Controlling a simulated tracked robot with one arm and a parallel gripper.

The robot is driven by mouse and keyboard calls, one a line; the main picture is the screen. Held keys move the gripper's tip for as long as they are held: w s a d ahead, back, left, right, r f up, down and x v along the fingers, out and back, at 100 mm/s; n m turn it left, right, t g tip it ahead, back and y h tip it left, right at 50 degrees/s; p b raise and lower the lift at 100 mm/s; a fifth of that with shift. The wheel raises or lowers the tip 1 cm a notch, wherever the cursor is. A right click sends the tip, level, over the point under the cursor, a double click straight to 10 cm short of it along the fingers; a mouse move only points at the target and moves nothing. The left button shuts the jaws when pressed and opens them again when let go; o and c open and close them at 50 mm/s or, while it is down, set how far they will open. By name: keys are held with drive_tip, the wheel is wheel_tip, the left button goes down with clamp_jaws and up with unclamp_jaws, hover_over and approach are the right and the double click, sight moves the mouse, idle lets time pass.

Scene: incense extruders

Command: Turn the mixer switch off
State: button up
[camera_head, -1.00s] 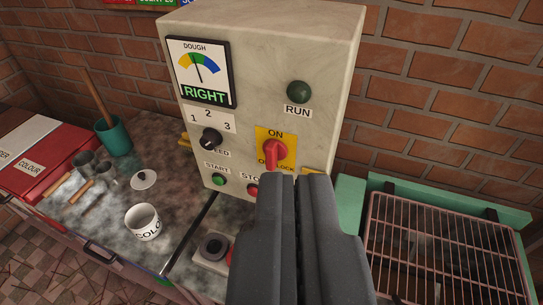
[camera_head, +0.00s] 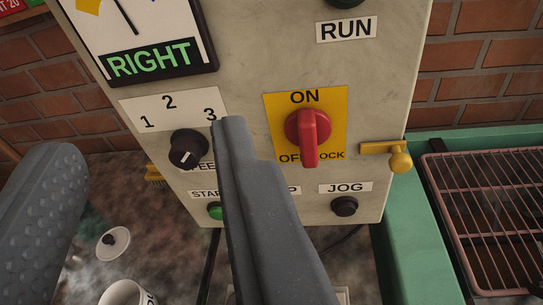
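The mixer switch (camera_head: 308,137) is a red rotary handle on a yellow plate (camera_head: 336,103) on the control box. The plate reads ON above and OFF and LOCK below. The handle stands upright in the picture; I cannot tell which end is its pointer. My gripper (camera_head: 145,138) is open and empty, with one finger at the far left and the other in front of the panel. The right finger is left of the switch, lower in the picture, and hides part of the lower labels. No contact with the switch shows.
A black speed knob (camera_head: 188,150) marked 1 to 3 is left of the right finger. A green start button (camera_head: 215,211), black jog button (camera_head: 345,206) and brass latch (camera_head: 395,157) are nearby. A wire rack (camera_head: 490,215) stands at right, a white cup (camera_head: 125,293) below.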

wheel_tip(320, 180, down, 7)
drive_tip(key=w+m+h+p, duration=0.1)
drive_tip(key=h, duration=0.1)
drive_tip(key=h+p, duration=0.1)
drive_tip(key=h, duration=0.3)
approach(308, 139)
drive_tip(key=shift+m, duration=0.4)
drive_tip(key=x, duration=0.8)
drive_tip(key=shift+w+d, duration=0.1)
drive_tip(key=shift+w, duration=0.3)
clamp_jaws()
